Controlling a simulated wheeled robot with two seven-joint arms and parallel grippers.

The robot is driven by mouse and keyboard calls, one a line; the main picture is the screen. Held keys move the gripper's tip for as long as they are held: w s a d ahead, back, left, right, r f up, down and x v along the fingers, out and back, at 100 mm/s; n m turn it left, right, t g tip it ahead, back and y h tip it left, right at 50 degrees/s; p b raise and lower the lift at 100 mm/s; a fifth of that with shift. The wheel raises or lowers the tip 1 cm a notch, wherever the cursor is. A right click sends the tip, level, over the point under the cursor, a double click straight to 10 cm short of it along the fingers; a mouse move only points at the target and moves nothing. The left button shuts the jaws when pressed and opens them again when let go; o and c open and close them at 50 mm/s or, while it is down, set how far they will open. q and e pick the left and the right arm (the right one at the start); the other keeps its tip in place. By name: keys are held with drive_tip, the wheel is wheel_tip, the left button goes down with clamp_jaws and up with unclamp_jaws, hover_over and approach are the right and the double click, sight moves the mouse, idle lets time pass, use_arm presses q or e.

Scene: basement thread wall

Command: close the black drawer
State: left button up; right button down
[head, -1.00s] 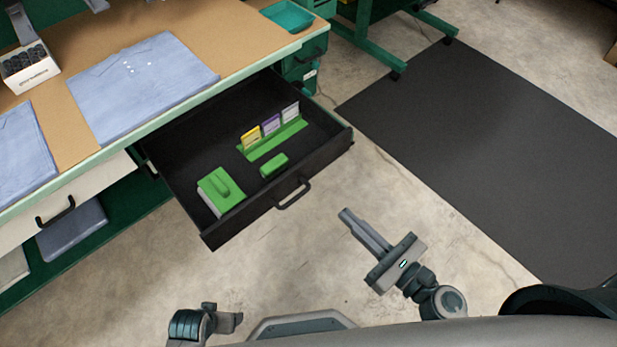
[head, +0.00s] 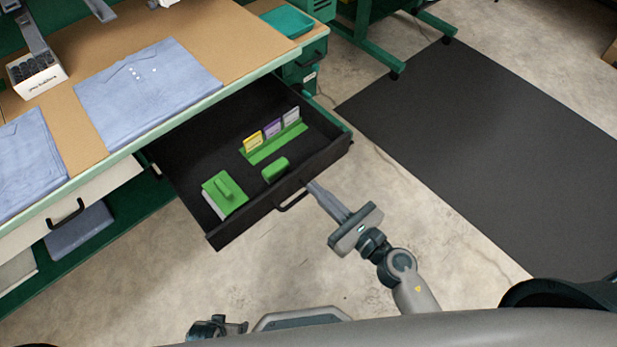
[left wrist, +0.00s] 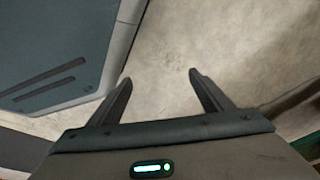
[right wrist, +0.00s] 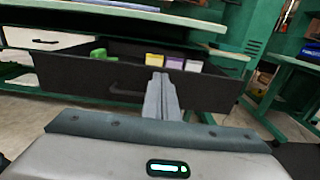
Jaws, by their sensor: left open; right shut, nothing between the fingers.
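The black drawer (head: 262,214) stands pulled out from under the workbench in the head view, with a bar handle (head: 291,201) on its front. Inside are green holders and several small coloured cards. My right gripper (head: 313,186) is shut and empty, its fingertips at the drawer front just right of the handle. In the right wrist view the fingers (right wrist: 160,80) point at the drawer's front panel (right wrist: 85,78); whether they touch it I cannot tell. My left gripper (left wrist: 160,78) is open and empty over bare floor in the left wrist view. It shows only partly in the head view (head: 236,326).
The workbench top (head: 185,32) bears folded blue cloths (head: 148,80), a white box (head: 36,76) and a teal tray (head: 287,21). A pale drawer (head: 95,195) sits left of the black one. A dark mat (head: 480,140) lies right. The floor before the drawer is clear.

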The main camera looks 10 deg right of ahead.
sight(299, 173)
use_arm(q)
drive_tip(key=shift+w+d+r+t+p, duration=0.3)
drive_tip(key=shift+w+d+t+p, duration=0.15)
drive_tip(key=shift+w+d, duration=0.2)
use_arm(e)
drive_tip(key=shift+x, duration=1.85)
use_arm(q)
drive_tip(key=shift+w, duration=0.1)
